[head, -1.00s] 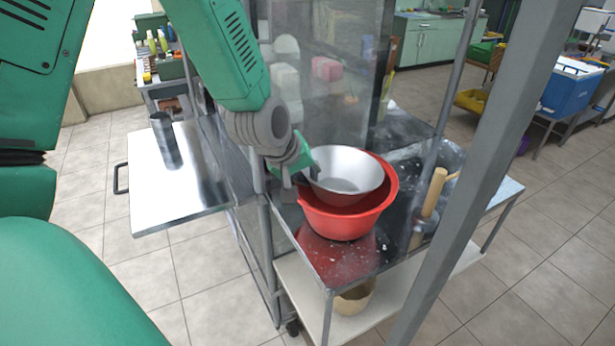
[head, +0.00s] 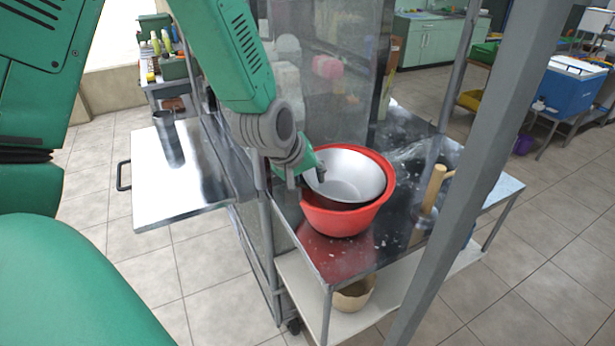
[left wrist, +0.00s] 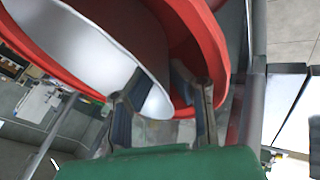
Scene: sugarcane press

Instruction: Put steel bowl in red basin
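The steel bowl (head: 352,178) sits inside the red basin (head: 338,222) in the head view, slightly tilted, with its rim near the basin's rim. My left gripper (head: 314,172) is at the bowl's left edge. In the left wrist view its two fingers (left wrist: 165,112) are spread apart, with the edge of the steel bowl (left wrist: 85,45) between them and the red basin (left wrist: 205,40) behind. The gripper looks open. The bowl's underside contact with the basin is hidden. My right gripper is not in view.
The basin stands on a metal table (head: 400,235) beside a wooden-handled tool (head: 434,188). A grey post (head: 470,170) rises in front on the right. A steel side shelf (head: 180,175) is at left. A tan bowl (head: 354,294) is on the lower shelf.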

